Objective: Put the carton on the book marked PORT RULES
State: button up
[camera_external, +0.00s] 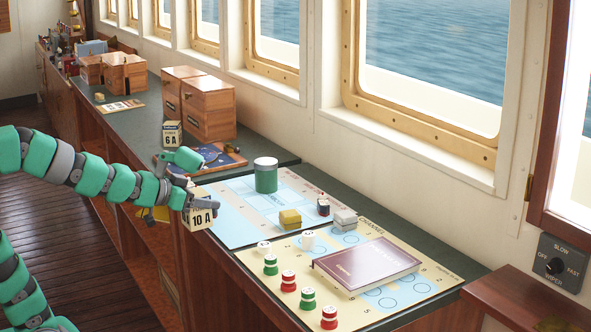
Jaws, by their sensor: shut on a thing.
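A small cream carton marked 10 A (202,217) hangs at the end of my arm, at the front edge of the counter. My gripper (196,201) is shut on it from above, and its fingers cover the carton's upper part. A maroon book (366,266) lies flat on the yellow chart at the right; its cover lettering is too small to read. The carton is apart from this book, well to its left. A similar carton marked 6 A (172,134) stands farther back, by the wooden boxes.
Green and red round pieces (288,280) line the chart left of the maroon book. A dark blue illustrated book (228,158) lies behind my gripper. Wooden boxes (208,108) stand behind.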

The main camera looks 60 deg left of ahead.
jog(key=w+d+r+m+h+p, duration=0.15)
jog(key=w+d+p, duration=0.3)
jog(key=d, duration=0.45)
jog(key=w+d+f+m+g+h+p, duration=0.1)
jog(key=w+d+m+h+p, duration=0.15)
jog(key=w+d, duration=0.4)
jog(key=w+d+r+m+h+p, duration=0.1)
jog(key=w+d+h+p, duration=0.3)
jog(key=d, duration=0.6)
jog(key=y, duration=0.2)
send_over(376, 261)
jog(key=f, duration=0.2)
jog(key=shift+w+f, duration=0.1)
jog(key=shift+f, duration=1.55)
jog(key=shift+r, duration=0.1)
jog(key=o, duration=1.2)
